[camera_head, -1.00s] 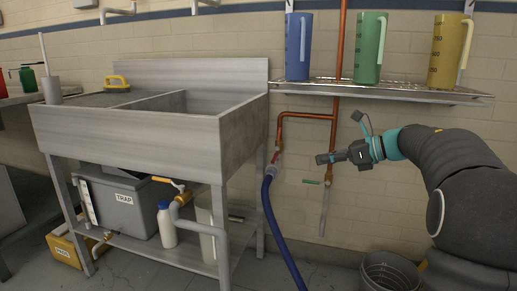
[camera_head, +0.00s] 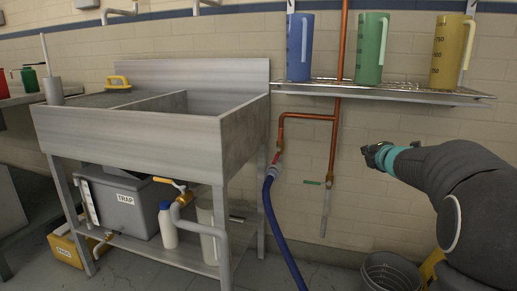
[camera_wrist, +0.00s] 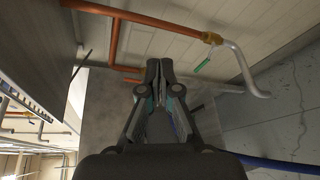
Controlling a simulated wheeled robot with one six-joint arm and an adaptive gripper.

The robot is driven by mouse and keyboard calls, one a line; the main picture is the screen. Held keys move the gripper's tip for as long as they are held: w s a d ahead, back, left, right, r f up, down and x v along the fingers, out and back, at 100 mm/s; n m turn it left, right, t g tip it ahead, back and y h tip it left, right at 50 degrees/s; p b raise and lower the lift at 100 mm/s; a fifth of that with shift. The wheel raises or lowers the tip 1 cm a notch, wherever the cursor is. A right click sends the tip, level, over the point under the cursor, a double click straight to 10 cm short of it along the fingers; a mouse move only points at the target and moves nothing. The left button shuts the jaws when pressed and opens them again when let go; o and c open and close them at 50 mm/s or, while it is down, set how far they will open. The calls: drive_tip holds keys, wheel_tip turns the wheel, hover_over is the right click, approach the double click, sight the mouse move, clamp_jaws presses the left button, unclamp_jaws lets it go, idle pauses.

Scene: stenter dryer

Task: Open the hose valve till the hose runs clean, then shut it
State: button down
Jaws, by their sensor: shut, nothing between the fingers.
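The blue hose (camera_head: 271,215) hangs from the left copper branch and runs down to the floor. A small red handle (camera_head: 276,157) sits just above its top; its exact setting is too small to tell. To its right, a valve with a green lever (camera_head: 312,182) feeds a grey down-pipe (camera_head: 325,215). The green lever (camera_wrist: 202,66) and its brass body (camera_wrist: 212,38) also show in the wrist view. My gripper (camera_head: 372,155) is shut and empty, right of both valves and apart from them. Its closed fingers (camera_wrist: 160,66) show in the wrist view.
A steel sink (camera_head: 130,135) stands left, with a grey TRAP box (camera_head: 125,200) and white bottle (camera_head: 167,225) below. A wire shelf (camera_head: 400,92) with blue, green and yellow jugs is above the valves. A grey bucket (camera_head: 385,275) stands on the floor. Wall space between gripper and pipes is clear.

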drive_tip(key=s+a+f+m+g+h+p, duration=0.1)
drive_tip(key=s+f+m+g+h, duration=0.25)
drive_tip(key=s+m, duration=0.75)
drive_tip(key=s+a+f+m+g+h+p, duration=0.15)
drive_tip(key=s+f+m+g, duration=0.35)
drive_tip(key=s+m, duration=0.6)
drive_tip(key=s+a+y+p, duration=0.1)
drive_tip(key=s+a+y, duration=0.1)
drive_tip(key=s+a, duration=0.5)
drive_tip(key=s+a+g+y+p, duration=0.1)
drive_tip(key=s+a+y+p, duration=0.1)
drive_tip(key=s+a, duration=0.6)
drive_tip(key=s, duration=0.7)
drive_tip(key=shift+s+r, duration=0.15)
drive_tip(key=shift+s, duration=0.25)
drive_tip(key=shift+a+g, duration=0.1)
drive_tip(key=shift+g, duration=0.15)
